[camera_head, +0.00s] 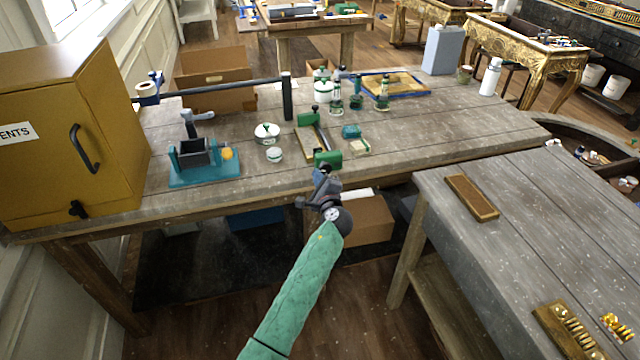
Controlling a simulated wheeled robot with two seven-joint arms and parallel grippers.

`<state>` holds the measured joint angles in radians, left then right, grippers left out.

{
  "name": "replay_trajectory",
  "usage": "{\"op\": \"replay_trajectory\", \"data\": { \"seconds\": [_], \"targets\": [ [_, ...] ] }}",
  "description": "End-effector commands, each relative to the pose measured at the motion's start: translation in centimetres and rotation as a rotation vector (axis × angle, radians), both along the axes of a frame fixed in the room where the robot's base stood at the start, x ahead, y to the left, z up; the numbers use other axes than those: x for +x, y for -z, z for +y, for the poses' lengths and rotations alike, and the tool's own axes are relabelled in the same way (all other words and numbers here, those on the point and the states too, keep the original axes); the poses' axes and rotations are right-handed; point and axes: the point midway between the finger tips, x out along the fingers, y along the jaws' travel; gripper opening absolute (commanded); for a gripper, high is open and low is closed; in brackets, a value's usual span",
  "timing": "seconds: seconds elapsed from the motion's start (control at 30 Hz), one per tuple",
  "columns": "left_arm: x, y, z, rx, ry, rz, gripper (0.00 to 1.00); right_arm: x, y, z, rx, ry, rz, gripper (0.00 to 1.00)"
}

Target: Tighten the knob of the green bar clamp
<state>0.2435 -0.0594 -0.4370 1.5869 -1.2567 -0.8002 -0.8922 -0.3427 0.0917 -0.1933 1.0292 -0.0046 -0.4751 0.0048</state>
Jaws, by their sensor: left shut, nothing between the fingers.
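The green bar clamp (328,159) lies on the grey wooden workbench (240,190), near its front edge. It has a green block at each end and a dark and brass-coloured bar between them. A small dark knob-like part shows at its far end; I cannot tell which part is the knob. My left gripper (321,176) is at the bench's front edge, just below the near green block in the picture. Its fingers are shut and empty. I cannot tell whether they touch the clamp. The gripper may hide part of the clamp's near end. My right gripper is not in view.
A teal vise (205,172) and white tins (266,133) stand left of the clamp. A teal block (351,131) is to its right. Bottles (336,97) stand behind. A long dark bar (220,88) ends at a post. A second table (540,220) is at right.

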Motion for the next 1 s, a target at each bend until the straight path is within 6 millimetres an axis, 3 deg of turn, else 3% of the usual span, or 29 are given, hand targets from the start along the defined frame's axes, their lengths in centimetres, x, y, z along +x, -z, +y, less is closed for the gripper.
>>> {"op": "replay_trajectory", "data": {
  "seconds": [1.0],
  "targets": [
    [0.63, 0.02, -0.26, -0.001, 0.0, 0.0, 0.0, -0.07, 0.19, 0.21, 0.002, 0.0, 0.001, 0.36]
  ]
}}
